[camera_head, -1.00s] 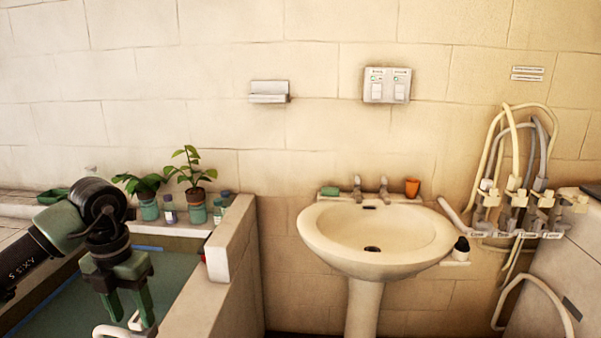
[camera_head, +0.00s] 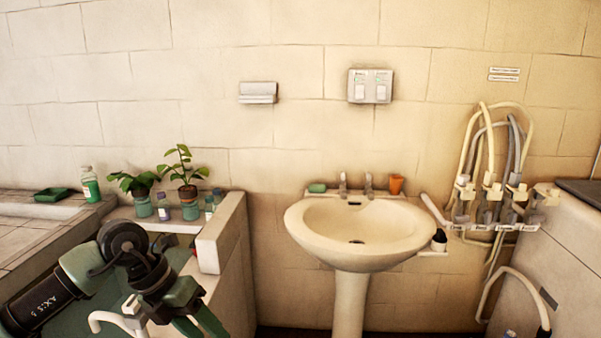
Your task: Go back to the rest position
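My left gripper (camera_head: 197,328) is at the bottom left, in front of the low tiled wall beside the basin. Its two green fingers are spread apart with nothing seen between them, and their tips reach the lower picture edge. My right gripper is not in view. The washbasin (camera_head: 305,240) stands on its pedestal in the middle, well to the right of my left gripper. The rest position itself is not marked by anything in view.
Potted plants (camera_head: 190,208) and small bottles stand on the ledge behind my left arm. A green bottle (camera_head: 90,185) and green dish (camera_head: 53,194) are further left. A white curved spout (camera_head: 115,318) is close to my gripper. Hoses (camera_head: 490,150) hang at right.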

